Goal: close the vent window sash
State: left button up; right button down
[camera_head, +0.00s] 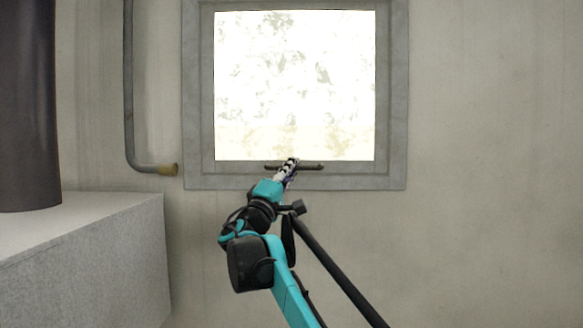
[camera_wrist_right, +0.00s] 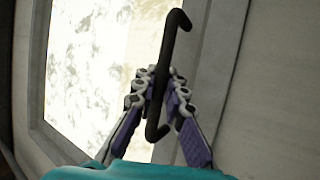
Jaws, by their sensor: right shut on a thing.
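The vent window sash (camera_head: 294,85) is a bright, blotchy pane in a grey frame, high on the wall; its pane (camera_wrist_right: 85,65) fills the left of the right wrist view. A dark bar handle (camera_head: 314,166) lies along its lower edge. My right gripper (camera_head: 290,165) reaches up from below and is shut on this handle. In the right wrist view, the fingers (camera_wrist_right: 160,88) close around the middle of the handle (camera_wrist_right: 179,25), whose bent ends stick out. I cannot tell whether the sash is flush with its frame. My left gripper is not in view.
A grey pipe (camera_head: 130,90) with a tan end cap runs down the wall left of the window. A pale block (camera_head: 90,260) with a dark cylinder (camera_head: 28,100) on it stands at the left. The wall (camera_head: 490,170) to the right is bare.

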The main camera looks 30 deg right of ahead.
jog(key=c, duration=1.6)
grip_release()
jog(key=shift+f, duration=0.1)
jog(key=shift+o, duration=0.2)
jog(key=shift+w+d, duration=0.1)
jog(key=shift+w, duration=0.05)
jog(key=v, duration=1.2)
